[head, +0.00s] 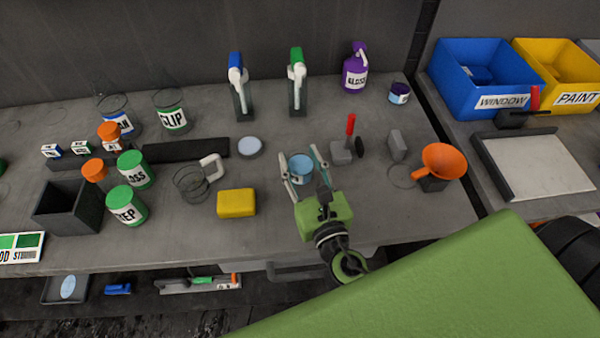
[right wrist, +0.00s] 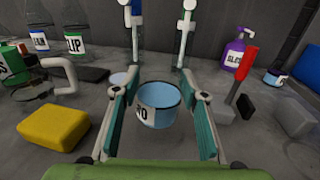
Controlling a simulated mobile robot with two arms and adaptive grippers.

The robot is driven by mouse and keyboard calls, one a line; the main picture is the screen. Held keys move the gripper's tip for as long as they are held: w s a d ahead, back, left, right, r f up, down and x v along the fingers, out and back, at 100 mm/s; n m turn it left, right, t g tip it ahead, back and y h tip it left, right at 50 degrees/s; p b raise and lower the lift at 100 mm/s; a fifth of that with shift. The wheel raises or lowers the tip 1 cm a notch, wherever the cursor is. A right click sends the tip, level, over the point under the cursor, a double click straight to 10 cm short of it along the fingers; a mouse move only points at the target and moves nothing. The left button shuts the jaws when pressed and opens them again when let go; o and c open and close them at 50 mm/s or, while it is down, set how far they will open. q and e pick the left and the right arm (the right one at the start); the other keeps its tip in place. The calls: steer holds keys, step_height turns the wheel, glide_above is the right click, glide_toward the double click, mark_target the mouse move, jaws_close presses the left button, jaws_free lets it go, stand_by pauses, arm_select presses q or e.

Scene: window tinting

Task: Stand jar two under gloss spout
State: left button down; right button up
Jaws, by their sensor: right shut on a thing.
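Jar two (head: 301,169) is a small light-blue cup with a white label, part of which reads "WO" in the right wrist view (right wrist: 163,108). It stands upright, low at the bench. My right gripper (head: 304,166) is shut on it, one finger at each side. The gloss bottle (head: 355,72) is purple with a pump spout (head: 360,47) and stands at the back right, well beyond the jar; it also shows in the right wrist view (right wrist: 236,58). My left gripper is not in view.
A second small jar (head: 399,93) stands right of the gloss bottle. A red-handled tool (head: 349,135) and a grey block (head: 397,145) stand right of my gripper. Two dispensers, blue (head: 236,75) and green (head: 297,72), stand behind. A yellow sponge (head: 236,203) lies left.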

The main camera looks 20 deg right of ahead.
mark_target(300, 170)
steer(key=shift+w+f, duration=0.2)
steer(key=shift+f, duration=0.05)
steer(key=f+b, duration=0.3)
steer(key=b, duration=0.1)
steer(key=shift+w+d+f, duration=0.1)
steer(key=shift+w+f, duration=0.1)
steer(key=shift+f, duration=0.25)
steer(key=o, duration=1.1)
steer(key=shift+r, duration=0.1)
steer(key=shift+o, duration=0.2)
steer(key=shift+s+r, duration=0.1)
steer(key=shift+r, duration=0.05)
